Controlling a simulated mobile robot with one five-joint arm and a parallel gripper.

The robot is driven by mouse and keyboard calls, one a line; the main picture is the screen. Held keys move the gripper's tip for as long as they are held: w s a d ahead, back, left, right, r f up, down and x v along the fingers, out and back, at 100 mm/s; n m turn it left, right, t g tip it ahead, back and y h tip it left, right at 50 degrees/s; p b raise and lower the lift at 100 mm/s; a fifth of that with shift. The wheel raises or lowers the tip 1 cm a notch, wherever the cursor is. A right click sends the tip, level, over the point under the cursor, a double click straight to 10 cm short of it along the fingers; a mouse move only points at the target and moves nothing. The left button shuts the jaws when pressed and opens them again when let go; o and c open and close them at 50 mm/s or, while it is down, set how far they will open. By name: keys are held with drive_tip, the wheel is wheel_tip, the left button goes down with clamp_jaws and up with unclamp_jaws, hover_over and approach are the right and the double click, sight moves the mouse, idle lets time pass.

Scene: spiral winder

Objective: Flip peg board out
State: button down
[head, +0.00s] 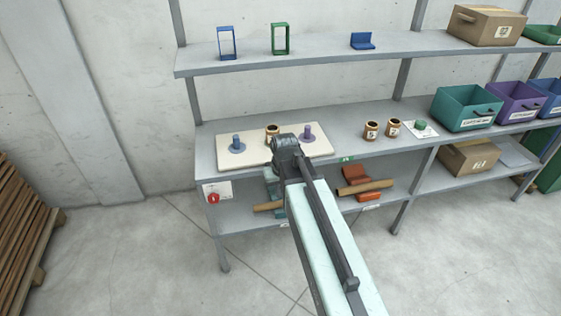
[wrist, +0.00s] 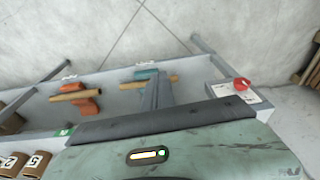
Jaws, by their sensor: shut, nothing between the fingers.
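The peg board is probably the cream board (head: 257,153) lying flat on the middle shelf at its left end in the head view. A blue peg on a round base (head: 237,146) stands on its left and a purple peg (head: 308,134) on its right. A brown roll (head: 272,132) stands near its back edge. My arm's dark end covers the board's front middle. My gripper (wrist: 157,92) shows as shut, empty grey fingers in the wrist view, pointing toward the lower shelf. In the head view the fingers are hidden behind my arm.
Two brown rolls (head: 371,131) stand right of the board, then teal (head: 466,108) and purple bins. A red knob (head: 213,198) sits on the rack's left front. Orange and teal cradles with brown tubes (head: 365,187) are on the lower shelf. The floor in front is clear.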

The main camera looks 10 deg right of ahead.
drive_tip(key=w+d+r+t+p, duration=0.1)
drive_tip(key=w+d+r+p, duration=0.1)
drive_tip(key=w, duration=0.5)
drive_tip(key=w+d+r+p, duration=0.3)
drive_tip(key=w+d+r, duration=0.1)
drive_tip(key=w, duration=0.3)
drive_tip(key=shift+w+d+r+m+t, duration=0.3)
drive_tip(key=shift+w+d+r+t, duration=0.1)
drive_tip(key=shift+d, duration=0.25)
drive_tip(key=shift+f, duration=0.2)
drive_tip(key=b+x, duration=0.9)
drive_tip(key=shift+f+b, duration=0.3)
drive_tip(key=shift+w+d, duration=0.1)
